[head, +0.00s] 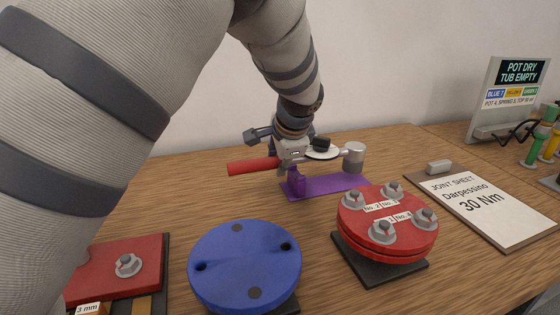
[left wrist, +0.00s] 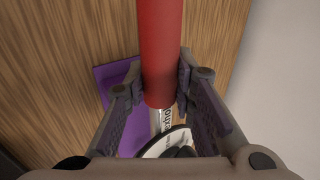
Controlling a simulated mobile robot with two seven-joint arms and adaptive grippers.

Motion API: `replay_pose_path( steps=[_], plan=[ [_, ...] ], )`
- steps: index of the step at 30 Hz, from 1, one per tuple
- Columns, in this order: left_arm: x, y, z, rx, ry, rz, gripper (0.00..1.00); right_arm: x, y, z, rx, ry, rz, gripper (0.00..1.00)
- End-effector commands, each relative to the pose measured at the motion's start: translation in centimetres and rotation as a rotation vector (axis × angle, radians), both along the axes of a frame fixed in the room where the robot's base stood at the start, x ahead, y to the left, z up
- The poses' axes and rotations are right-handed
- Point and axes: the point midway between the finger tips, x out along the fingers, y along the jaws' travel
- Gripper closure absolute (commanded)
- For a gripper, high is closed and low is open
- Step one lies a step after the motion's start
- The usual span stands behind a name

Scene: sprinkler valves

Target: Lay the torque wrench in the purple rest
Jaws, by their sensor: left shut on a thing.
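The torque wrench has a red handle (head: 252,166), a pale round dial (head: 322,153) and a grey cylindrical head (head: 353,157) in the head view. My left gripper (head: 289,158) is shut on it near the inner end of the handle. In the left wrist view the red handle (left wrist: 160,45) runs between the fingers (left wrist: 158,98). The purple rest (head: 330,186) lies on the table below the wrench, with an upright (head: 296,181) just under the gripper. The wrench lies roughly along the rest; I cannot tell whether they touch. My right gripper is not in view.
A red flange (head: 388,225) with several bolts stands in front of the rest. A blue disc (head: 245,262) and a red plate (head: 118,265) are nearer. A joint sheet (head: 485,205) lies right; a sign (head: 507,95) stands behind it. The table left of the rest is clear.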

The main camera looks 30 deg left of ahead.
Motion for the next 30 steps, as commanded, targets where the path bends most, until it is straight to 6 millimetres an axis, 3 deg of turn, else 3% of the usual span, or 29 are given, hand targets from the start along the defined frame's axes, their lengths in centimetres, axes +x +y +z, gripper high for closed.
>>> replay_pose_path(
  steps=[5, 27, 28, 30],
  plan=[
    [0.1, 0.0, 0.2, 0.0, -0.008, 0.0, 1.0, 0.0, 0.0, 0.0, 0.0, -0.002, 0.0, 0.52],
    [0.1, 0.0, -2.3, 0.0, -0.007, -0.001, 1.0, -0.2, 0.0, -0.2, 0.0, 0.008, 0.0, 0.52],
    [0.1, 0.0, -2.3, 0.0, -0.007, -0.001, 0.72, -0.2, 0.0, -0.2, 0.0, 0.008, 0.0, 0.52],
    [0.1, 0.0, -2.3, 0.0, -0.007, -0.001, 0.56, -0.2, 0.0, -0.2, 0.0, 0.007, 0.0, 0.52]
  ],
)
